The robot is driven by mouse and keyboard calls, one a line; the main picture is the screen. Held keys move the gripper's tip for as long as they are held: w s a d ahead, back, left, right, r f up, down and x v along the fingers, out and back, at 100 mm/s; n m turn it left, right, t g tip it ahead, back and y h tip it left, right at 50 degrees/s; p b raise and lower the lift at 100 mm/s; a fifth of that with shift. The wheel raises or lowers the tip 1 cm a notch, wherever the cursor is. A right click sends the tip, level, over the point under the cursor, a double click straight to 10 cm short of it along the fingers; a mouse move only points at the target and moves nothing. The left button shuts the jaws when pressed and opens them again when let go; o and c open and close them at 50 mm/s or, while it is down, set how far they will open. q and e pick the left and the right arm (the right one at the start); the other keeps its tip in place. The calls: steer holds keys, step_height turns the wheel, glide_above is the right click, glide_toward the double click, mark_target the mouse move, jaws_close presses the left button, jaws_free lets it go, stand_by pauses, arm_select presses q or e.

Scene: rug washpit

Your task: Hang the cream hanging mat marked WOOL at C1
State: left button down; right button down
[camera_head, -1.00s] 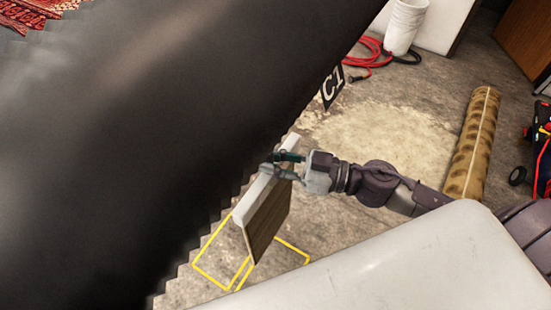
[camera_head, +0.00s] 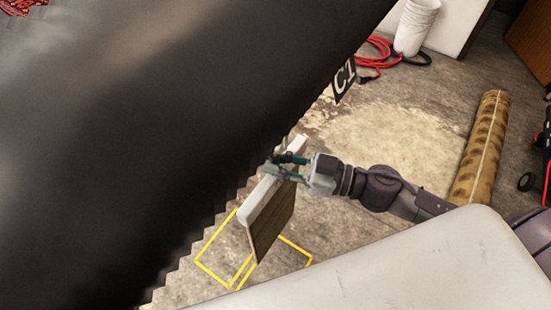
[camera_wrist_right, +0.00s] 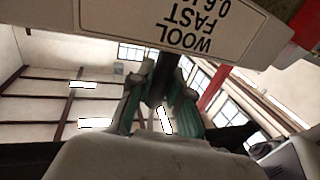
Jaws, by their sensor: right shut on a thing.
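My right gripper (camera_head: 287,167) is shut on the pale top bar of the hanging mat (camera_head: 271,222). The mat hangs below the bar, tilted in the picture, with a brownish face visible. In the right wrist view, the bar carries a cream label (camera_wrist_right: 185,25) reading WOOL FAST, upside down, with a partly cut-off number. The gripper's fingers (camera_wrist_right: 165,85) reach up to the bar there. The black C1 sign (camera_head: 344,80) is above and right of the mat, clearly apart from it in the picture. The hook or rail at C1 cannot be made out. My left gripper is not in view.
A large dark surface (camera_head: 150,130) fills the left and hides much behind it. Yellow floor outlines (camera_head: 215,265) lie below the mat. A rolled patterned rug (camera_head: 480,150), a white bucket (camera_head: 416,25) and a red hose (camera_head: 375,60) are to the right.

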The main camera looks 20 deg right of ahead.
steer(key=shift+f+b, duration=0.5)
steer(key=shift+f, duration=0.5)
steer(key=c, duration=1)
jaws_free()
steer(key=v, duration=1.2)
